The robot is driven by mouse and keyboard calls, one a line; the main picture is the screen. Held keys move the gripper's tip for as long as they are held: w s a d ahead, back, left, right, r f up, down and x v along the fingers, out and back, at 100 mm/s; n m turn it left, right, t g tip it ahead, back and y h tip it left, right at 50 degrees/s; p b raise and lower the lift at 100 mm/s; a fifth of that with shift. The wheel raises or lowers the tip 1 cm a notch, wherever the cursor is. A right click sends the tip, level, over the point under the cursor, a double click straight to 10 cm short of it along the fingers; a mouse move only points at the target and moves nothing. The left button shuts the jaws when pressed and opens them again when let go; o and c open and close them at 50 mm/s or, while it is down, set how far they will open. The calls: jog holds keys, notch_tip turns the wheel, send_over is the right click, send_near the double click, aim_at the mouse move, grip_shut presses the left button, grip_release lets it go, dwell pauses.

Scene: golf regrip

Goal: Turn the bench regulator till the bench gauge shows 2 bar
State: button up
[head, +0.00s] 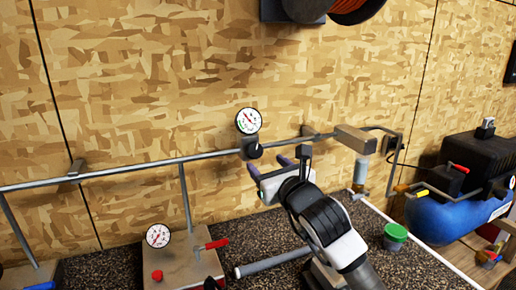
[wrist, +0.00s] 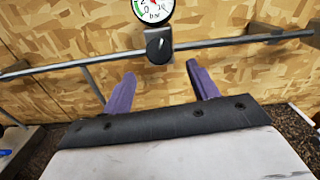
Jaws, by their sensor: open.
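A regulator with a black round knob (head: 254,151) sits on the grey pipe along the wall. Its white dial gauge (head: 248,120) is just above, with a green arc and a red needle; the exact reading is too small to tell. In the wrist view the knob (wrist: 159,46) with a white mark lies ahead, centred between my fingers, and the gauge (wrist: 153,8) marked "bar" is cut off at the top. My gripper (head: 267,166) is open and empty, just short of the knob and apart from it. Its purple fingers also show in the wrist view (wrist: 161,78).
A second gauge (head: 158,236) and a red knob (head: 157,276) are on a board at the left, beside a red-handled valve (head: 212,245). A green-lidded tub (head: 396,234) and a blue compressor (head: 450,215) are at the right. The grey pipe (head: 120,173) crosses behind my fingers.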

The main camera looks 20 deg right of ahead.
aim_at(257, 156)
jog(key=w+p, duration=0.2)
jog(key=w, duration=0.4)
jog(key=shift+a, duration=0.15)
jog(key=shift+c, duration=0.2)
jog(key=shift+f, duration=0.1)
jog(key=c, duration=0.9)
